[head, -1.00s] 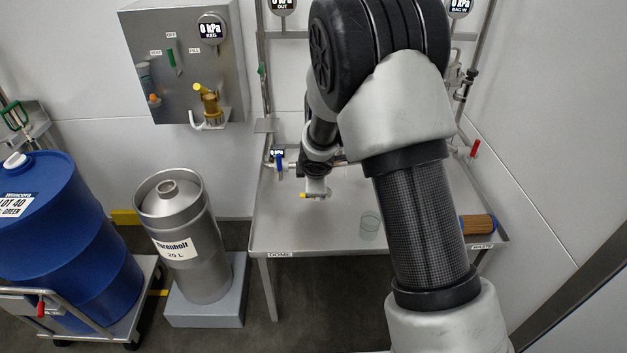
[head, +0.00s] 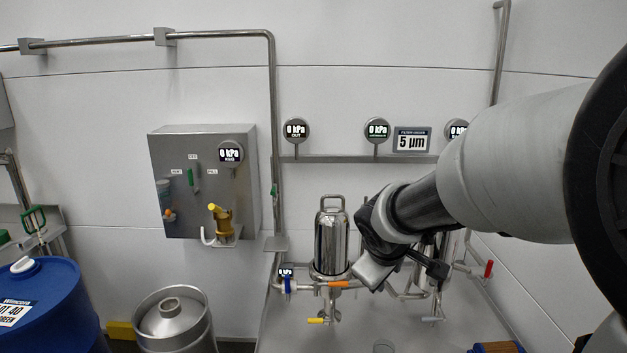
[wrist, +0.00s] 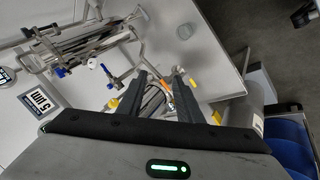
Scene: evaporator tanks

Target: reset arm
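My arm (head: 520,165) reaches in from the right edge of the head view, angled down and left. Its wrist (head: 385,225) is just right of the steel filter housing (head: 332,242) in the picture; I cannot tell whether they touch. No held object shows.
A steel panel (head: 175,180) with a brass valve hangs left. Gauges (head: 296,130) and a 5 µm sign (head: 412,139) line the wall. Valves with blue, orange, yellow and red handles (head: 488,269) surround the housing above the steel table. A keg (head: 175,320) and blue drum (head: 55,305) stand left.

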